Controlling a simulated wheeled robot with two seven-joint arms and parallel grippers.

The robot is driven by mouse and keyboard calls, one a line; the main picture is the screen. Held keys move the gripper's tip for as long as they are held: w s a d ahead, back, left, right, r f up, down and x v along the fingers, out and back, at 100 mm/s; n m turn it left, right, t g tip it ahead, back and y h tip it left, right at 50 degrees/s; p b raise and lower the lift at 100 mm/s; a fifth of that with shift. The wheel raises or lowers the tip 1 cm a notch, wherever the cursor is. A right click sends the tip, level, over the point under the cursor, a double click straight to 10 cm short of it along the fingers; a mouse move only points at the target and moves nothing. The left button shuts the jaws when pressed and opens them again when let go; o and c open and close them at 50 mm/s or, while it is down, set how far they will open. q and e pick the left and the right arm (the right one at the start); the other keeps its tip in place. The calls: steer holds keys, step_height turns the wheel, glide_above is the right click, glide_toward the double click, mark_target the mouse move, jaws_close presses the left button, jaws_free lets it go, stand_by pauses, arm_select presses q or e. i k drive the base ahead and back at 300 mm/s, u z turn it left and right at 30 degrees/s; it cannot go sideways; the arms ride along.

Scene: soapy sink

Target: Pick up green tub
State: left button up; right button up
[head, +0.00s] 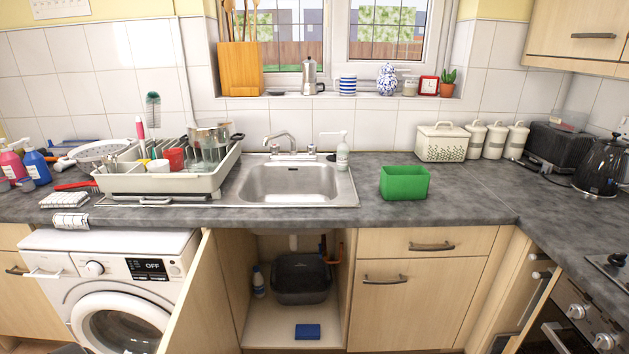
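The green tub (404,186) is an open-topped rectangular box. It stands upright on the grey worktop (455,190), right of the sink and close to the front edge. Its front and right side show, and nothing stands in front of it. Its inside is only partly visible. Neither of my grippers is in view.
The sink (290,186) and a soap bottle (342,155) are left of the tub. A full dish rack (165,182) is further left. A cupboard door (200,300) stands open below. Worktop around the tub is clear.

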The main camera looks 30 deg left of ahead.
mark_target(396, 182)
steer(key=u, duration=0.4)
steer(key=i, duration=1.1)
steer(key=z, duration=0.15)
